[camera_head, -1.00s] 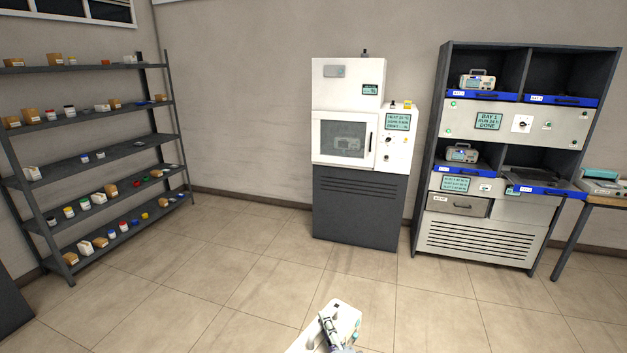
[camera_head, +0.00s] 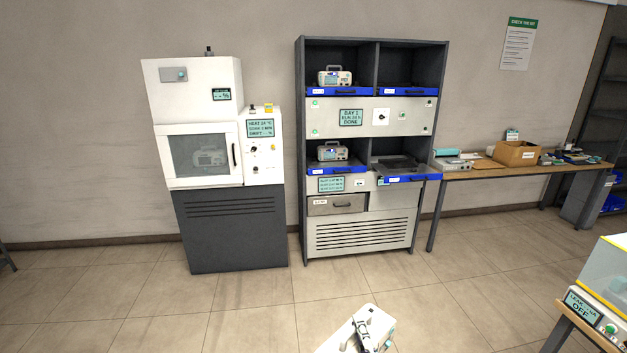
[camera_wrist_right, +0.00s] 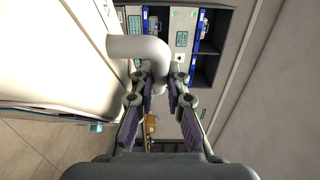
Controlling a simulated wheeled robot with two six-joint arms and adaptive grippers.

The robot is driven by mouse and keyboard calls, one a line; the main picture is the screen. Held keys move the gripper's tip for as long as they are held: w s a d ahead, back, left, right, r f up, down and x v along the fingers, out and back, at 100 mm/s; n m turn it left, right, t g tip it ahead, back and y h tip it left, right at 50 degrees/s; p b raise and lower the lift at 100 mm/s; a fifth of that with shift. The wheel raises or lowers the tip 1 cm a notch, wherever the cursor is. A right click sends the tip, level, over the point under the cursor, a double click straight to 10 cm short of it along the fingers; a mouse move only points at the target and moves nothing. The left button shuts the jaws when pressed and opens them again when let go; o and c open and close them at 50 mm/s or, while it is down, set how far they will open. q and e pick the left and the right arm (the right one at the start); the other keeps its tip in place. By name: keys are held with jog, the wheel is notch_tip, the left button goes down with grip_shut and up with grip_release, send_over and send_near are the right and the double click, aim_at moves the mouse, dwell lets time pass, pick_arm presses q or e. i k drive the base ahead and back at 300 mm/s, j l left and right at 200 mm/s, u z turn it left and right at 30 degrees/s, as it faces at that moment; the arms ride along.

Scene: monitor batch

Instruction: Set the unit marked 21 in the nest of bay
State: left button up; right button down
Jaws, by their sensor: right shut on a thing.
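My right gripper (camera_head: 362,334) is shut on the handle of a white unit (camera_head: 338,341), held low at the bottom of the head view. In the right wrist view the fingers (camera_wrist_right: 158,90) close around the white handle (camera_wrist_right: 138,47). The mark on this unit is not readable. The dark bay rack (camera_head: 300,150) stands ahead. Its upper left and lower left bays each hold a unit (camera_head: 335,77) (camera_head: 332,152). The upper right bay (camera_head: 402,90) and lower right bay (camera_head: 400,178) look empty; the lower right blue-fronted tray juts forward. My left gripper is out of view.
A white cabinet (camera_head: 192,85) with a windowed door stands left of the rack, a unit visible inside. A wooden table (camera_head: 480,173) with a cardboard box (camera_head: 516,152) is at the right. A tester with a yellow-edged cover (camera_head: 608,270) stands nearer, at right. The floor before the rack is clear.

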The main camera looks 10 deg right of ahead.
aim_at(401, 166)
jog(key=i+z, duration=0.35)
jog(key=i, duration=1.9)
jog(key=i+j+z, duration=0.1)
jog(key=i, duration=0.9)
jog(key=i+z, duration=0.15)
jog(key=i, duration=0.2)
jog(key=i+j+z, duration=0.15)
jog(key=i, duration=0.2)
